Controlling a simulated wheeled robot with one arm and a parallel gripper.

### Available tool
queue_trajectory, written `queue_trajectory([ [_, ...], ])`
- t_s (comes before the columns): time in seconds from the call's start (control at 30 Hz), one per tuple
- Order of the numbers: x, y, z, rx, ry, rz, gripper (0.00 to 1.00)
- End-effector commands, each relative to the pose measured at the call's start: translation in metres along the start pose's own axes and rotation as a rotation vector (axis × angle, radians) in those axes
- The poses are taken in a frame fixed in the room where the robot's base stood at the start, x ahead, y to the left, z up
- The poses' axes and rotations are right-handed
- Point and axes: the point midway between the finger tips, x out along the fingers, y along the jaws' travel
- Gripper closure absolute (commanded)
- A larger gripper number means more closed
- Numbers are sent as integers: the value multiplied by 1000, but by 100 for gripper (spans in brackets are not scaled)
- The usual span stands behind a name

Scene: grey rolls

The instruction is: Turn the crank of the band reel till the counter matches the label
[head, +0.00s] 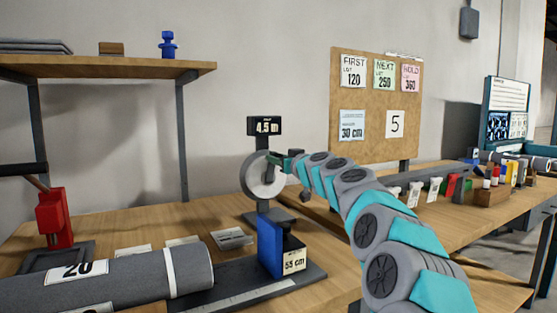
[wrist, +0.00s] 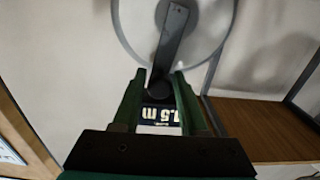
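The band reel (head: 247,178) is a pale ring on a dark upright post. The counter (head: 265,126) above it reads 4.5 m; in the wrist view the counter (wrist: 160,116) shows upside down between my fingers. The grey crank (wrist: 172,38) runs down from the reel's hub to a dark knob (wrist: 158,89). My gripper (head: 279,161) is at the reel; in the wrist view its green fingers stand on either side of the knob. Whether they press on it is unclear.
A cork board (head: 376,149) carries cards reading 120, 250, 360, 30 cm and 5. A grey roll (head: 115,282) marked 20 lies front left, near a red tool (head: 54,218). A shelf (head: 110,67) is above left. Small items line the bench at right.

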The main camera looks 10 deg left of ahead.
Motion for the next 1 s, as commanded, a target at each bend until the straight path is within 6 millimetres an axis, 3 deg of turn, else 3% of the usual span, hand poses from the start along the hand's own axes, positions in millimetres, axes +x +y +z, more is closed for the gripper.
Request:
queue_trajectory([
  [0.03, 0, 0, 0, 0, 0, 0, 64],
  [0.37, 0, 0, 0, 0, 0, 0, 100],
  [1.0, 0, 0, 0, 0, 0, 0, 100],
])
